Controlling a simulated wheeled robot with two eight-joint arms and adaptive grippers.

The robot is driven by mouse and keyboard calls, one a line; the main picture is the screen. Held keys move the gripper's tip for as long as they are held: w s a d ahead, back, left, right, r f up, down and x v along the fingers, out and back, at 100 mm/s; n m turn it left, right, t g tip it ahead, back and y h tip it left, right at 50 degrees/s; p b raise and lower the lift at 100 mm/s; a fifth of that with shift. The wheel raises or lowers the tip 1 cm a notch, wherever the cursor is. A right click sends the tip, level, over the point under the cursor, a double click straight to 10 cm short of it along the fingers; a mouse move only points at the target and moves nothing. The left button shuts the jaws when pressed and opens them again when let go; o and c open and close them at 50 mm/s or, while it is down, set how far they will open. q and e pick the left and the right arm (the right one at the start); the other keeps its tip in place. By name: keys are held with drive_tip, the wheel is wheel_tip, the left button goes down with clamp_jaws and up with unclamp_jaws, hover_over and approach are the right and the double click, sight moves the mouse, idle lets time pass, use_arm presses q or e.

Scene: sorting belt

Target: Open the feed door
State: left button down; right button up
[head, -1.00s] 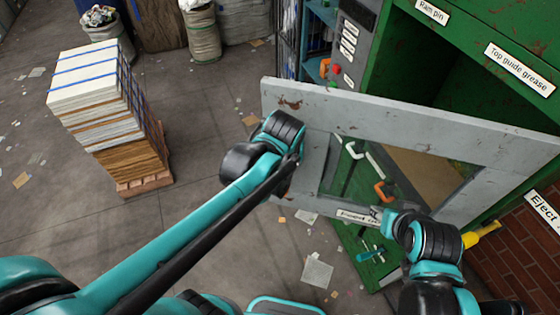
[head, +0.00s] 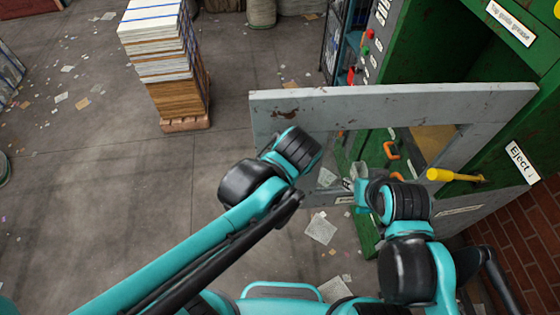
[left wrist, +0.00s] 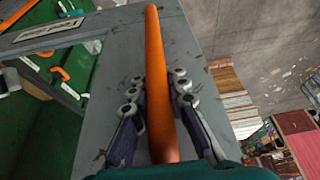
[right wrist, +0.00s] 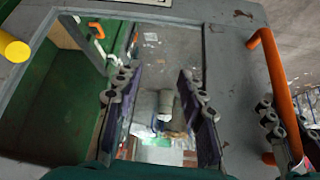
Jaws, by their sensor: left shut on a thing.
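The feed door (head: 400,100) is a grey metal frame with a rectangular window. It stands swung out from the green machine (head: 425,50). Its long orange handle shows in the left wrist view (left wrist: 158,55) and at the right of the right wrist view (right wrist: 275,70). My left gripper (left wrist: 157,85) is shut on this handle, one finger on each side; my wrist hides the grip in the head view. My right gripper (head: 355,180) is in front of the door's window. In the right wrist view its fingers (right wrist: 160,85) are apart with nothing between them.
A yellow-ended lever (head: 445,175) sticks out right of my right gripper, near the Eject label (head: 522,162). A pallet stack of paper (head: 165,60) stands at the upper left. The floor between is open, with scattered paper scraps. A brick wall (head: 510,240) is at lower right.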

use_arm(q)
drive_tip(key=shift+s+d, duration=0.1)
drive_tip(key=shift+s, duration=0.45)
drive_tip(key=c, duration=1.4)
unclamp_jaws()
drive_tip(key=shift+c, duration=0.2)
drive_tip(key=shift+s, duration=0.1)
drive_tip(key=shift+r, duration=0.1)
drive_tip(key=a+v, duration=0.1)
drive_tip(key=v, duration=1)
drive_tip(key=shift+s+d+r, duration=0.2)
drive_tip(key=shift+d+r, duration=0.15)
drive_tip(key=shift+d, duration=0.05)
